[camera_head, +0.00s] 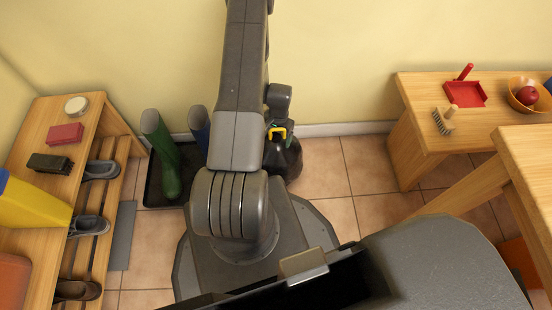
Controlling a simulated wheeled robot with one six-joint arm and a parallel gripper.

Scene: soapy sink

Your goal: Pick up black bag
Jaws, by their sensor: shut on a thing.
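The black bag (284,160) is a dark, rounded bundle on the tiled floor near the far wall, partly hidden behind my arm. A yellow piece (277,131), looking like its tie, shows at its top. My gripper (278,124) points down at the top of the bag, and its jaws are shut on the bag's neck. The fingertips are small and partly hidden. I cannot tell whether the bag is clear of the floor.
A wooden shoe bench (90,135) lines the left. A wooden bench (420,130) stands at right, with bare floor (345,165) before it.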

